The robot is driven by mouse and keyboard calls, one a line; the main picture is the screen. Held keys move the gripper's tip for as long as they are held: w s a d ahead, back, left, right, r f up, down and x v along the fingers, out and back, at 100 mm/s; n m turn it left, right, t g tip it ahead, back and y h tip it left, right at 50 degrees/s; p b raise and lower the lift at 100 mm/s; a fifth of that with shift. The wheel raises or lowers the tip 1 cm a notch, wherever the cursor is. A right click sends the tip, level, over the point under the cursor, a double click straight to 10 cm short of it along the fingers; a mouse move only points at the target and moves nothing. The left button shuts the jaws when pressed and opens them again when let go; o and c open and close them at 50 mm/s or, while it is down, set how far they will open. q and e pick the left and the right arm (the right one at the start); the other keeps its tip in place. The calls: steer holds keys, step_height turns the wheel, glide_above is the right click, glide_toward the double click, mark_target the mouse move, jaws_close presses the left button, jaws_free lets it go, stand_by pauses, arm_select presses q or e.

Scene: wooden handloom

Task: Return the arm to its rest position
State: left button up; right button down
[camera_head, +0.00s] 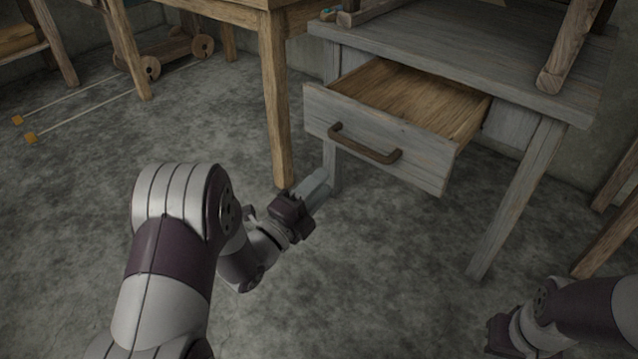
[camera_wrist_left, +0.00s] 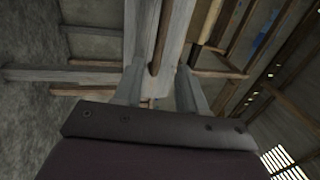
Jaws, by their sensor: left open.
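My left gripper (camera_head: 316,188) is open and empty over the floor, in front of and below the left end of the open drawer (camera_head: 375,138). It is apart from the brown drawer handle (camera_head: 364,146). In the left wrist view the two grey fingers (camera_wrist_left: 160,90) stand apart with nothing held between them. My right arm shows at the lower right of the head view. Its dark hand (camera_head: 500,337) is partly cut off by the frame, and its fingers cannot be made out.
The drawer sticks out of a grey-blue wooden table (camera_head: 470,62), and the visible inside is empty. A brown wooden leg (camera_head: 276,100) stands just behind my left gripper. A wheeled wooden cart (camera_head: 168,50) is at the back left. The grey floor (camera_head: 70,210) at left is clear.

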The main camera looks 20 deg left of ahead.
arm_select(q)
steer(key=s+a+f+n+g+y+p, duration=0.25)
steer(key=a+f+n+g+y, duration=0.4)
steer(key=f+n+g, duration=0.4)
steer(key=s+d+r+n+g+p, duration=0.2)
steer(key=s+r+n+g+p, duration=0.2)
steer(key=s+n, duration=0.3)
steer(key=s+d+r+n+g+p, duration=0.3)
steer(key=s+r+n+g, duration=0.15)
steer(key=s, duration=0.35)
step_height(320, 180, up, 44)
steer(key=d+t+p, duration=0.1)
steer(key=d+p, duration=0.1)
steer(key=p, duration=3.9)
steer(key=shift+w+d, duration=0.15)
steer(key=shift+d, duration=0.15)
